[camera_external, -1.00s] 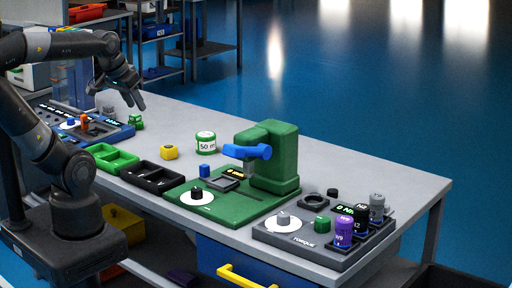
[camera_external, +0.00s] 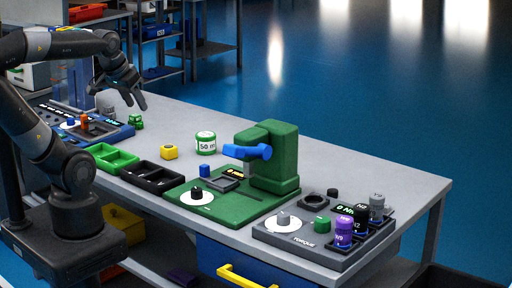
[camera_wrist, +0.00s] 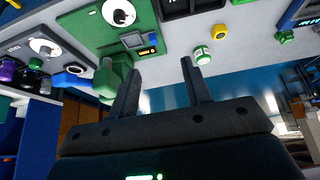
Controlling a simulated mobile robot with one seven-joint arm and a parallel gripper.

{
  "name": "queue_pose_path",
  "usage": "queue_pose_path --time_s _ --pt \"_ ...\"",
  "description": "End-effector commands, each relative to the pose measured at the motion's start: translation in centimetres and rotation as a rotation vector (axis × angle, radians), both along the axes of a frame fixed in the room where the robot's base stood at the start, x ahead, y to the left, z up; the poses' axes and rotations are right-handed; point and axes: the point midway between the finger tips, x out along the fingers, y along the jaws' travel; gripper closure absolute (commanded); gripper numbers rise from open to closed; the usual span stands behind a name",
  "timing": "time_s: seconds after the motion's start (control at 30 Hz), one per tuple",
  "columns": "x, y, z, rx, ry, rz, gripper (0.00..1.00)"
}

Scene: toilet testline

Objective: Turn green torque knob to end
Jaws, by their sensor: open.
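The green torque knob (camera_external: 322,224) sits on the dark grey torque station (camera_external: 301,240) at the table's near right corner, right of a white dial with a grey knob (camera_external: 283,219). In the wrist view a small green knob (camera_wrist: 35,63) shows at the left, below the white dial. My gripper (camera_external: 135,102) is open and empty. It hangs above the far left part of the table, well away from the torque station. Its two fingers also show in the wrist view (camera_wrist: 158,80), with nothing between them.
A green press (camera_external: 275,160) with a blue handle stands between my gripper and the torque station. Purple, black and grey cylinders (camera_external: 344,231) stand right of the knob. A green-white 50 m cylinder (camera_external: 206,143) and yellow block (camera_external: 169,152) are mid-table. The back of the table is clear.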

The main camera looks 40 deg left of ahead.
Motion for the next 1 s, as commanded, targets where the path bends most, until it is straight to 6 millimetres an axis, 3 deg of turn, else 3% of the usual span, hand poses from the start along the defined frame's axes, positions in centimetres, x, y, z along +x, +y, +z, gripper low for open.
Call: queue_pose_path --time_s 0.17,0.47,0.77,1.0 --pt "2.3 -1.4 1.0 -0.064 0.038 0.025 0.41" --pt "9.6 -7.4 2.8 -0.234 0.18 0.149 0.41" --pt "16.2 -16.1 2.0 -0.31 0.331 0.305 0.41" --pt "19.8 -25.0 -0.5 -0.313 0.425 0.442 0.41"
